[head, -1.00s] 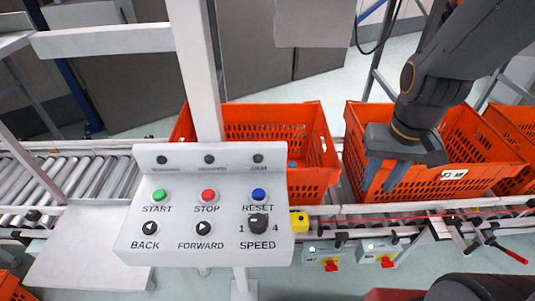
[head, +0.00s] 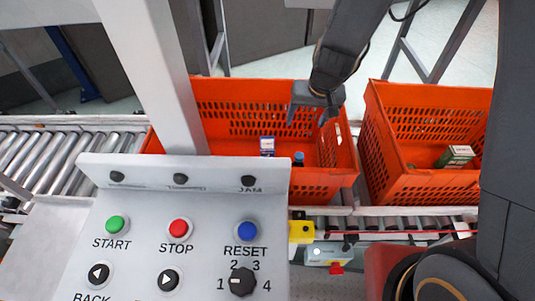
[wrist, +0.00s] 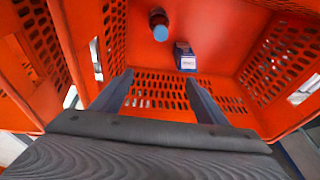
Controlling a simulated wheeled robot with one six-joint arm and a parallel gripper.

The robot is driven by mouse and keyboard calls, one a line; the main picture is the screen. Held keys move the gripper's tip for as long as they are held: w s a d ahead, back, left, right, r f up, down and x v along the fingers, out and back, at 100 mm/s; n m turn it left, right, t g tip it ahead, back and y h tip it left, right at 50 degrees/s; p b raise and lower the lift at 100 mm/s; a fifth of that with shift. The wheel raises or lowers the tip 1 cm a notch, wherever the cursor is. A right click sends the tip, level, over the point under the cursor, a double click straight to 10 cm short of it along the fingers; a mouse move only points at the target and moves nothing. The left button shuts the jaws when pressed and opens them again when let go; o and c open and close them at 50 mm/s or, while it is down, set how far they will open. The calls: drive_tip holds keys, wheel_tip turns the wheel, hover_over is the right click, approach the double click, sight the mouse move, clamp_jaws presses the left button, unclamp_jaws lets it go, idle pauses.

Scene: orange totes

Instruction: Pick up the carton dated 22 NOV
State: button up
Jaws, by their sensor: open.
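A small blue and white carton (head: 267,146) stands in the middle orange tote (head: 335,172). It also shows in the wrist view (wrist: 186,62), ahead of the fingers. A green and white carton (head: 455,156) lies in the right orange tote (head: 410,182). No date is readable on either carton, so I cannot tell which is dated 22 NOV. My gripper (head: 307,120) is over the right part of the middle tote, its fingers pointing down, apart from both cartons. In the wrist view my gripper (wrist: 160,80) is open, with nothing between its fingers.
A dark bottle with a blue cap (head: 298,158) stands just right of the blue and white carton. The slotted tote walls surround them. A control panel (head: 180,225) with buttons stands in front of the middle tote. A roller conveyor (head: 45,158) runs to the left.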

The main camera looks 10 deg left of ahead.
drive_tip(key=t+b, duration=0.1)
drive_tip(key=b, duration=0.2)
approach(269, 144)
drive_tip(key=shift+n+h, duration=0.3)
drive_tip(key=shift+n, duration=0.1)
drive_tip(key=x, duration=0.5)
drive_tip(key=shift+a+f, duration=0.2)
drive_tip(key=shift+a, duration=0.1)
drive_tip(key=shift+w+a+f, duration=0.1)
drive_tip(key=shift+a+f, duration=0.05)
drive_tip(key=shift+f, duration=0.2)
drive_tip(key=shift+w+f+t, duration=0.3)
drive_tip(key=shift+w+f, duration=0.1)
drive_tip(key=shift+f, duration=0.4)
drive_tip(key=shift+x, duration=3)
drive_tip(key=shift+s+a, duration=0.15)
drive_tip(key=c, duration=1.4)
drive_tip(key=shift+c, duration=0.8)
drive_tip(key=shift+r, duration=0.1)
